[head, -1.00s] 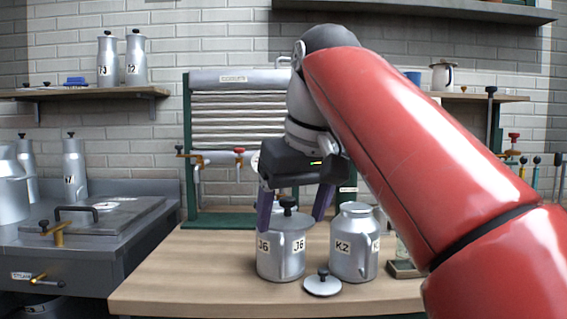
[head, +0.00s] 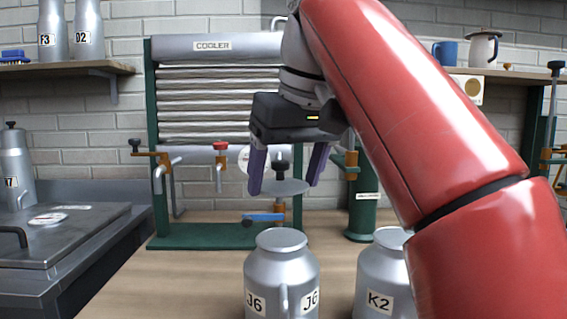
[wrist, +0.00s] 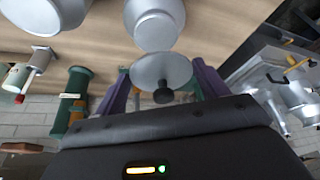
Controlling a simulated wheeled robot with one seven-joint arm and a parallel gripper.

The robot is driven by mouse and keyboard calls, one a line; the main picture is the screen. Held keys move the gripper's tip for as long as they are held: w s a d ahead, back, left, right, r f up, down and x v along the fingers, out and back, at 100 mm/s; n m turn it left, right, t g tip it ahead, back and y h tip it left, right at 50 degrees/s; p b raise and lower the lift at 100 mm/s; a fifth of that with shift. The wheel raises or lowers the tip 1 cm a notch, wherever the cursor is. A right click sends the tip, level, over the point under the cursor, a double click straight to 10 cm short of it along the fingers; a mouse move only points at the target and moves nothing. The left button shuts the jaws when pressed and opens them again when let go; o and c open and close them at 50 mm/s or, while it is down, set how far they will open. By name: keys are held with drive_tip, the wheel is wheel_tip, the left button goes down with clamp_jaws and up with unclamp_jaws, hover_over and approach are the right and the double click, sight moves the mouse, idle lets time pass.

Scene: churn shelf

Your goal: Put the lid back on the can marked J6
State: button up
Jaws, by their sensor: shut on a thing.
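The can marked J6 (head: 281,284) is a grey metal can standing upright on the wooden bench, with no lid on its neck. Its neck also shows in the wrist view (wrist: 157,28). The exact finger contact is hard to see.
A similar can marked K2 (head: 378,284) stands close to the right of J6, partly behind my arm. The cooler rack (head: 215,95) stands behind, with taps and a blue-handled item (head: 262,217) at its foot. The bench (head: 180,285) left of J6 is clear.

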drive_tip(key=shift+w+f, duration=0.1)
drive_tip(key=shift+w, duration=0.1)
drive_tip(key=shift+s+f, duration=0.1)
drive_tip(key=shift+f, duration=0.4)
drive_tip(key=shift+f+b, duration=1.3)
drive_tip(key=shift+f, duration=1.3)
drive_tip(key=shift+s+d, duration=0.1)
drive_tip(key=shift+s, duration=0.05)
drive_tip(key=shift+f+p, duration=0.15)
drive_tip(key=shift+p, duration=0.3)
drive_tip(key=o, duration=1)
drive_tip(key=shift+o, duration=0.4)
